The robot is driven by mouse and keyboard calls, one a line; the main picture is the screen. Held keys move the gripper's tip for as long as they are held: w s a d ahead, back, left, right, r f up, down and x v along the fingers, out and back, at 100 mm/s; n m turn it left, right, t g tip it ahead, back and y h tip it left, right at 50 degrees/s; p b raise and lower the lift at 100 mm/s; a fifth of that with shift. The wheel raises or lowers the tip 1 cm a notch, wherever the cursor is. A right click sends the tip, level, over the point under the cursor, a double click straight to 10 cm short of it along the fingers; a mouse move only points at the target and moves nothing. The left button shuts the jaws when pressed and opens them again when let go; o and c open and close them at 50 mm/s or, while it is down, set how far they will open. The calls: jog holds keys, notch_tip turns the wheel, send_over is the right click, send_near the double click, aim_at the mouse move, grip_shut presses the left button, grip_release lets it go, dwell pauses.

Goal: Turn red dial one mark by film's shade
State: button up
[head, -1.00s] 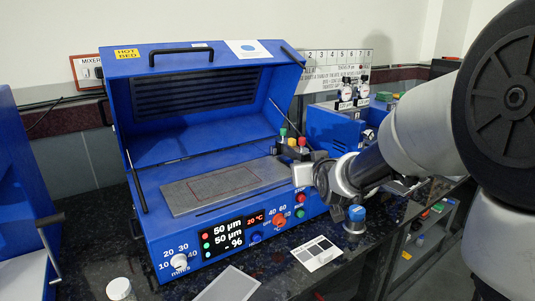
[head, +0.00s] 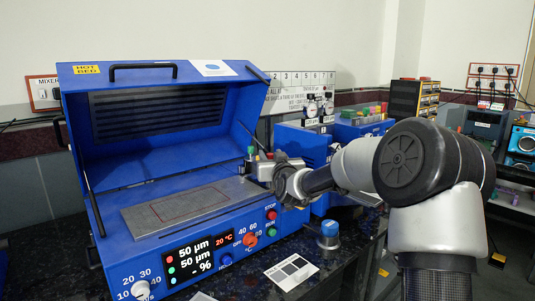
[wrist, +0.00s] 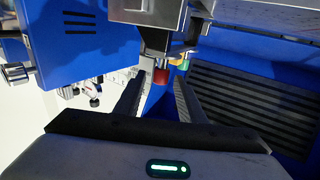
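A red dial (wrist: 187,65) shows in the wrist view, just beyond my gripper's fingertips and beneath a grey metal block. Beside it are yellowish and green parts. My gripper (wrist: 157,90) has its two dark fingers apart with nothing between them. In the head view my gripper (head: 268,170) is at the right end of the blue hot bed, by small coloured knobs (head: 251,151) that it partly covers. A card of grey shades (head: 291,270) lies on the dark bench. A pale sheet (head: 202,296), perhaps the film, is cut off at the lower edge.
The blue hot bed (head: 160,62) has its lid raised over a grey plate (head: 185,207). Its front panel carries a display and an orange-red °C knob (head: 250,239). A blue-capped jar (head: 329,235) stands near the card. Blue equipment (head: 300,145) stands behind my arm.

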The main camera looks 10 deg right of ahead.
jog(key=w, duration=0.5)
jog(key=shift+w+a, duration=0.1)
jog(key=shift+w, duration=0.3)
grip_shut()
jog(key=shift+r+m+h+p, duration=0.2)
jog(key=shift+m+h+p, duration=0.25)
jog(key=shift+h, duration=0.15)
jog(key=shift+s+d+f+m+g+h+p, duration=0.1)
jog(key=shift+s+d+m+g+h+p, duration=0.3)
jog(key=shift+m+g+h+p, duration=1.05)
jog(key=shift+s+d+m+g+h+p, duration=0.1)
jog(key=shift+d+m+g+h+p, duration=0.5)
jog(key=shift+m+h+p, duration=1.7)
jog(key=shift+s+d+f+m+g+h+p, duration=0.15)
jog(key=shift+d+m+g+h+p, duration=0.6)
jog(key=shift+h+p, duration=2.1)
jog(key=shift+a+r, duration=0.1)
jog(key=shift+a, duration=0.05)
